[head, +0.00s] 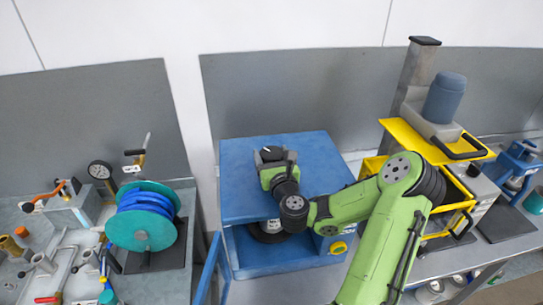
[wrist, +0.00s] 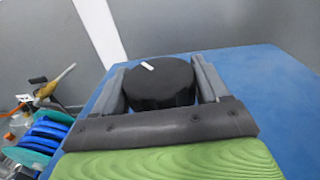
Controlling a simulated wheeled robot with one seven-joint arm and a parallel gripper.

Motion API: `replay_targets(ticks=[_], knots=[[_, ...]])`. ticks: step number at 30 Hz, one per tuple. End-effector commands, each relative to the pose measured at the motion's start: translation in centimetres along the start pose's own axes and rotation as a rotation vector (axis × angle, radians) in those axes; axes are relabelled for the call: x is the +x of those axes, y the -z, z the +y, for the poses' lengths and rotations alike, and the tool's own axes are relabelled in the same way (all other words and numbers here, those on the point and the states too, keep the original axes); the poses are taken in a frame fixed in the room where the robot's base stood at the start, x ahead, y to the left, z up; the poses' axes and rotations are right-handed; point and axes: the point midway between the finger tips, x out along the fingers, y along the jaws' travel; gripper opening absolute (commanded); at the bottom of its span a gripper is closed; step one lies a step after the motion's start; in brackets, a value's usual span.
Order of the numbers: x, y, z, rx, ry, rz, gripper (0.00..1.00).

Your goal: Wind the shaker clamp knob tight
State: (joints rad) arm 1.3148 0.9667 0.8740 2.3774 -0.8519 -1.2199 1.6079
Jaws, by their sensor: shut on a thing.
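The clamp knob (wrist: 160,84) is a round black knob with a ribbed rim and a short white mark on its top. It sits on top of the blue shaker box (head: 316,165), and in the head view the knob (head: 268,152) is partly covered by my gripper. My gripper (wrist: 162,86) is shut on the knob, with one grey finger on its left side and one on its right. In the wrist view the white mark lies on the upper left of the knob's top. The underside of the knob is hidden.
A teal hose reel (head: 141,232) with blue hose stands to the left of the box. A yellow stand (head: 405,140) with a blue-grey motor (head: 445,98) is to the right. The box's blue door (head: 207,268) hangs open at the front left. The blue top around the knob is clear.

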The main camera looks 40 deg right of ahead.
Motion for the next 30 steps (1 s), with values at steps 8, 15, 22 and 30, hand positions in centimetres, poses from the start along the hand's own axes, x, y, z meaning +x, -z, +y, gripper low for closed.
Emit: replay_targets(ticks=[8, 15, 22, 30], knots=[[0.03, 0.02, 0.04, -0.001, 0.105, 0.000, 0.44], [0.04, 0.00, -0.06, -0.001, 0.137, -0.001, 0.44], [0.05, -0.03, -0.09, 0.000, 0.139, -0.002, 0.44], [0.05, -0.04, -0.10, 0.000, 0.138, -0.002, 0.95]])
